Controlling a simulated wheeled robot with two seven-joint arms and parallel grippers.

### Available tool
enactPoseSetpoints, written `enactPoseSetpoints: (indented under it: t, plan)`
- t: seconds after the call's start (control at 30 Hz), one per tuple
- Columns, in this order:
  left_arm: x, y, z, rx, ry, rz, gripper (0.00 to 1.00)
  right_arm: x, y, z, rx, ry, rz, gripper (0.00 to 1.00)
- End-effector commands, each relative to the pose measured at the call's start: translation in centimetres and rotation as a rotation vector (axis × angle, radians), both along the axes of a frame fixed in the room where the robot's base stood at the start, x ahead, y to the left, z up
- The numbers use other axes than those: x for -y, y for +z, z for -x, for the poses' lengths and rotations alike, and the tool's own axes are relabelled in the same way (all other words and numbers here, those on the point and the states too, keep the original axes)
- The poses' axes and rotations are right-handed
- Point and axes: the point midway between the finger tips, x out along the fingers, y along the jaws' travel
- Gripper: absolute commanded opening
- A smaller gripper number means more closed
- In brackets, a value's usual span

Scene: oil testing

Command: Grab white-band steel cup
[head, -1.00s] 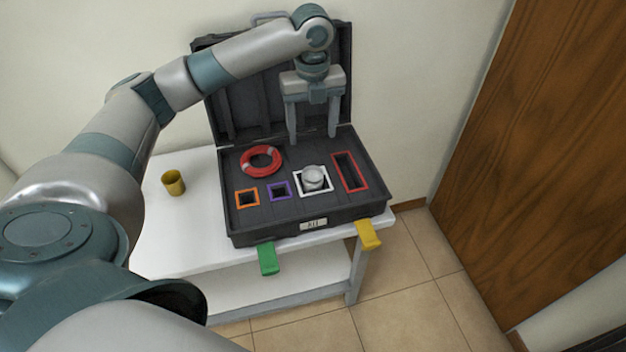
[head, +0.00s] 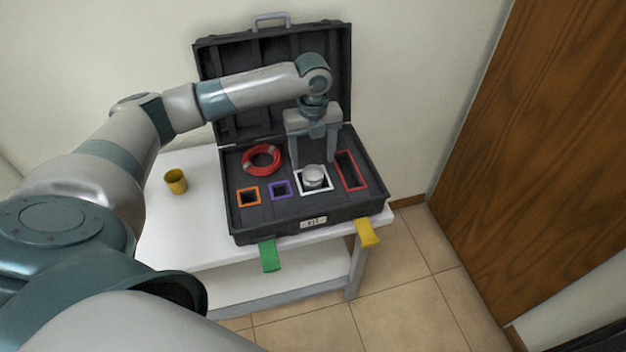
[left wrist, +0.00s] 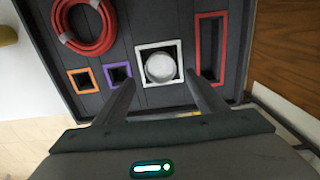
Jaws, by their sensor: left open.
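The steel cup (head: 314,176) sits in the white-framed square slot of the open black case. It also shows from above in the left wrist view (left wrist: 161,68), inside the white frame (left wrist: 142,75). My left gripper (head: 312,164) is open and points down over the case, close to the cup in the head view. In the left wrist view its two fingers (left wrist: 163,90) are spread, one toward each side of the cup, and nothing is between them. I cannot tell the exact height gap. My right gripper is not in view.
The black case (head: 270,225) stands open on a white table (head: 165,235), its lid raised behind. It holds a red ring coil (head: 262,158) and orange, purple and red framed slots. A yellow cup (head: 176,181) stands left. Green (head: 269,256) and yellow (head: 367,234) tabs jut from the front.

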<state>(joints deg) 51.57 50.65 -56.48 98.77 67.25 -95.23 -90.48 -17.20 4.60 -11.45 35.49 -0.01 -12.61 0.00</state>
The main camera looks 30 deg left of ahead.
Motion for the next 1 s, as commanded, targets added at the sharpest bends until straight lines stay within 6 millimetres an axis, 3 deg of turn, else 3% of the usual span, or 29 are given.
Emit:
enactPoseSetpoints:
  t: [0.3,0.5,1.0]
  plan:
    - [-0.1,-2.8,-0.2,-0.004,0.000,0.000,0.65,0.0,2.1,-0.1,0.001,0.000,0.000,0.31]
    - [-0.1,-4.8,-0.2,-0.001,0.000,-0.001,0.65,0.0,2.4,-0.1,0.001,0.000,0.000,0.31]
    - [-0.1,-5.1,-0.2,0.001,0.000,-0.001,0.65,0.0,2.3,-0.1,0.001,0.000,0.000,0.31]
